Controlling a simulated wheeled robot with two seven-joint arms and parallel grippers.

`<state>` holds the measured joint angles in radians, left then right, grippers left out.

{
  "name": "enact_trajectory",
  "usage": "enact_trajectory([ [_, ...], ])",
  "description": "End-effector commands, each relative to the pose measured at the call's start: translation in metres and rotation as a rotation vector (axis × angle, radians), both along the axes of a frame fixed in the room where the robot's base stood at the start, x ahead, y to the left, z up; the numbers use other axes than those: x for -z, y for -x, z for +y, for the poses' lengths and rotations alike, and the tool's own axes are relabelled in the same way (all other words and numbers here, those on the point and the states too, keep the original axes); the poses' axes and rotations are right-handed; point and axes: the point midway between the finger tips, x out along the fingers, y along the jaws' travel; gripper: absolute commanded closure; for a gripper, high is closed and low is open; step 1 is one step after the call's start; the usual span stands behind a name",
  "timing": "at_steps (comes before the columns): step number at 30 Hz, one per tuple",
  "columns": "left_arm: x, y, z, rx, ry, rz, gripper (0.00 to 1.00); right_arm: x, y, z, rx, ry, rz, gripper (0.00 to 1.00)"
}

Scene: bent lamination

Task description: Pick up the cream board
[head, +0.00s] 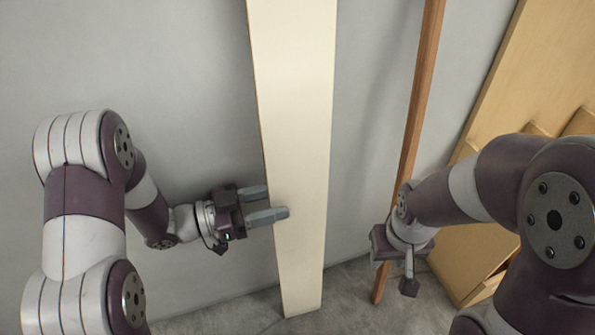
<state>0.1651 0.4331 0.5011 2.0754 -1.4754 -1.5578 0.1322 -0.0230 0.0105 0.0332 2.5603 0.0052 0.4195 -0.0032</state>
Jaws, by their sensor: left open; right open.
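The cream board (298,100) is a long, pale plank standing nearly upright against the grey wall in the middle of the head view. Its lower end is on the floor and its top runs out of the picture. My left gripper (277,202) is at the board's left edge, low down. Its two fingers are apart, and the nearer finger overlaps the board's face in the picture. I cannot tell whether it touches. My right gripper (402,248) is to the right of the board, clear of it, and its fingers are mostly hidden.
A narrow brown wooden strip (422,90) leans on the wall right of the board, behind my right gripper. Light wooden panels (535,70) stand at the far right. The grey wall (130,60) is bare on the left. The concrete floor (345,290) shows below.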

Motion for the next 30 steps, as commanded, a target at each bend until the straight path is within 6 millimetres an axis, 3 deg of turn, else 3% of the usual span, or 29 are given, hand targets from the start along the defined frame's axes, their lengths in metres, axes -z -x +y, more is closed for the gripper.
enact_trajectory([
  [1, 0.006, -0.002, -0.012, 0.006, 0.000, -0.004, 0.51, 0.012, 0.000, 0.000, 0.000, 0.000, 0.000, 0.57],
  [6, 0.003, -0.009, -0.037, 0.003, 0.000, -0.003, 0.51, 0.021, 0.000, 0.000, 0.000, 0.000, 0.000, 0.57],
  [13, 0.000, -0.010, -0.040, 0.000, 0.001, 0.000, 0.51, 0.020, 0.000, 0.000, 0.000, 0.000, 0.000, 0.57],
  [14, 0.000, -0.010, -0.040, 0.000, 0.001, 0.000, 0.54, 0.020, 0.000, 0.000, 0.000, 0.000, 0.000, 0.57],
  [18, 0.000, -0.010, -0.040, 0.000, 0.000, 0.000, 1.00, 0.020, 0.000, 0.000, 0.000, 0.000, 0.000, 0.57],
  [30, 0.000, -0.010, -0.039, 0.000, -0.001, -0.002, 1.00, 0.020, 0.000, 0.000, 0.000, 0.000, 0.000, 0.57],
])
